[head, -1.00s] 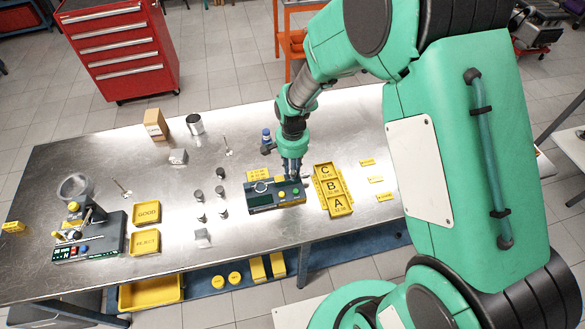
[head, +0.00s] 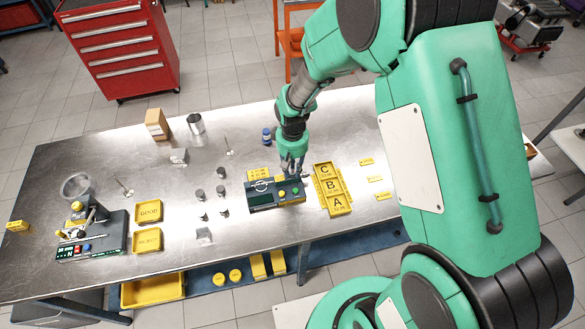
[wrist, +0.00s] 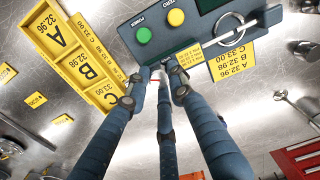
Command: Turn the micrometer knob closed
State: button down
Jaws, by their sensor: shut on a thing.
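The micrometer station (head: 262,199) is a dark box with a display, a round ring and green and yellow buttons, on the metal bench. In the wrist view its panel (wrist: 185,48) fills the upper middle, with the ring (wrist: 228,30) at right. My gripper (head: 291,178) reaches down at the station's back edge, behind the buttons. In the wrist view the blue fingers of my gripper (wrist: 160,76) converge at that edge, shut on the micrometer knob. The knob is almost wholly hidden by the fingertips.
A yellow A/B/C tray (head: 319,170) lies close to the right of the station. Small metal cylinders (head: 199,195) and the GOOD (head: 149,211) and REJECT (head: 147,240) trays lie left. A blue-capped bottle (head: 266,135) stands behind. A yellow label plate (wrist: 232,64) is near the fingers.

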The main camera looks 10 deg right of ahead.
aim_at(292, 171)
jog(key=n, duration=0.5)
jog(key=shift+w+r, duration=0.15)
jog(key=shift+n, duration=0.3)
jog(key=c, duration=1.5)
grip_release()
notch_tip(292, 171, up, 12)
jog(key=shift+f, duration=0.1)
